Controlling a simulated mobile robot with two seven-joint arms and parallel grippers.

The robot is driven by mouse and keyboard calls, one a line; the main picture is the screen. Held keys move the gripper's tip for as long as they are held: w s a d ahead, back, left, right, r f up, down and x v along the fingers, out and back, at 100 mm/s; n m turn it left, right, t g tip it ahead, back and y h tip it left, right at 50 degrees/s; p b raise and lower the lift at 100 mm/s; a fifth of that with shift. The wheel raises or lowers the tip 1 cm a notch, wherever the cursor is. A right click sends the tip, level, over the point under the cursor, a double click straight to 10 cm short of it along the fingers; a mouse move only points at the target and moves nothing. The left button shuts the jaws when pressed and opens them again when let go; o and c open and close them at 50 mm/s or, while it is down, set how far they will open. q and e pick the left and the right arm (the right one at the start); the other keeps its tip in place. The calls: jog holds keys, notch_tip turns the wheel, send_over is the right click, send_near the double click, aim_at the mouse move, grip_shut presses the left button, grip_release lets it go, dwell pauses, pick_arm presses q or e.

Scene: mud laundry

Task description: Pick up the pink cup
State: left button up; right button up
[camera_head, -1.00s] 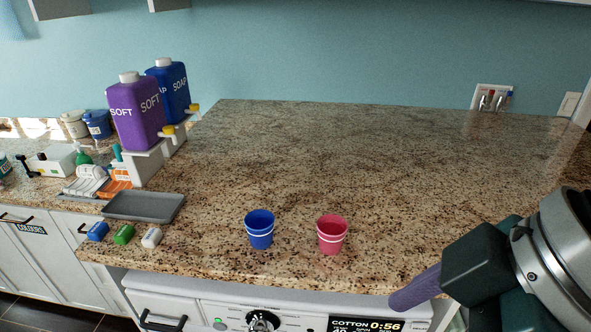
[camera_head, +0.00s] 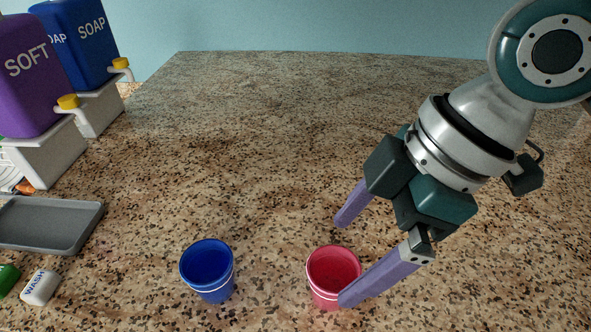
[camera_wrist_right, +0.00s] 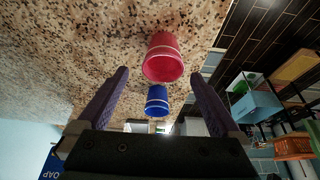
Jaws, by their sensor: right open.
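The pink cup (camera_head: 331,274) stands upright on the granite counter with a white band round it. My right gripper (camera_head: 341,262) is open, with its purple fingers pointing down-left towards the cup. One finger is behind the cup and the other overlaps its front right side in the head view. In the right wrist view the pink cup (camera_wrist_right: 162,58) is ahead of the open fingers (camera_wrist_right: 160,82), apart from them, with nothing held. A blue cup (camera_head: 208,271) stands to the left of the pink one. My left gripper is not in view.
A grey tray (camera_head: 46,228) lies at the left, with a white WASH block (camera_head: 40,288) and a green block (camera_head: 7,279) in front of it. Purple SOFT (camera_head: 35,75) and blue SOAP (camera_head: 82,45) dispensers stand behind. The counter (camera_head: 250,130) behind the cups is clear.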

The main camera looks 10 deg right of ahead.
aim_at(334, 271)
jog(key=x, duration=0.2)
jog(key=p+x, duration=0.1)
jog(key=x, duration=0.1)
jog(key=shift+s, duration=0.3)
jog(key=shift+w+a+f, duration=0.15)
jog(key=shift+f, duration=0.35)
jog(key=c, duration=1.4)
jog(key=shift+o, duration=0.2)
jog(key=shift+r, duration=0.15)
